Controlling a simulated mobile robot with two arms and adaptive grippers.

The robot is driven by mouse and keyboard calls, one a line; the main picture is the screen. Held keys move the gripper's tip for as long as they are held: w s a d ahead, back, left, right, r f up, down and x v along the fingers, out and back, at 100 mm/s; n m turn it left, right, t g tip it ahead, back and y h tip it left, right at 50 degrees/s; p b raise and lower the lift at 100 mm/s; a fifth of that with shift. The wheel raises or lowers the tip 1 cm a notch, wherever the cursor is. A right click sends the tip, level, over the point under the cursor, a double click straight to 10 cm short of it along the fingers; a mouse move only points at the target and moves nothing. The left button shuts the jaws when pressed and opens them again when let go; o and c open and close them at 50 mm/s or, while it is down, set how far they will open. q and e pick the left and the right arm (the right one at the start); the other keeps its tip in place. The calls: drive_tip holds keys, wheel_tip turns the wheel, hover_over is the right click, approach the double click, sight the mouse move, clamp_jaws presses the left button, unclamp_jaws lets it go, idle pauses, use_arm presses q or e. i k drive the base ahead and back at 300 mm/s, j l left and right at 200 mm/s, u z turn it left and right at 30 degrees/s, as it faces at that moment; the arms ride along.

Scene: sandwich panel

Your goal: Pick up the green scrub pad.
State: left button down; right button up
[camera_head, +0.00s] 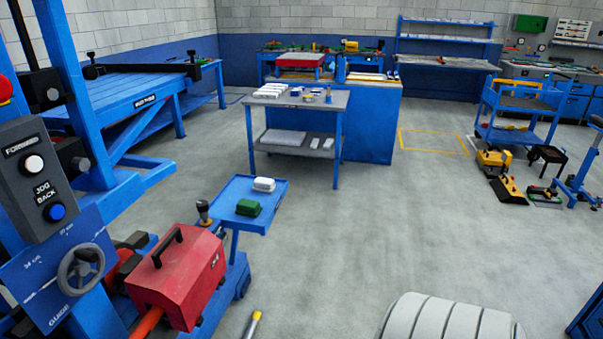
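The green scrub pad (249,208) lies on a small blue tray stand (226,194), near its front right part. A white block (264,185) lies on the same tray, just behind the pad and apart from it. Neither of my grippers shows in the head view, so nothing is seen touching the pad.
A red machine housing (182,275) with a black handle stands in front of the tray, left. Blue machinery with a control box (42,180) fills the left side. A grey-topped table (295,99) stands behind. Grey floor (340,240) to the tray's right is open.

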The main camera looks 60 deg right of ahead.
sight(246, 207)
drive_tip(key=z, duration=1.4)
drive_tip(key=u, duration=1.65)
drive_tip(key=z, duration=1.65)
drive_tip(key=i+l+u, duration=0.2)
drive_tip(key=i+l, duration=0.7)
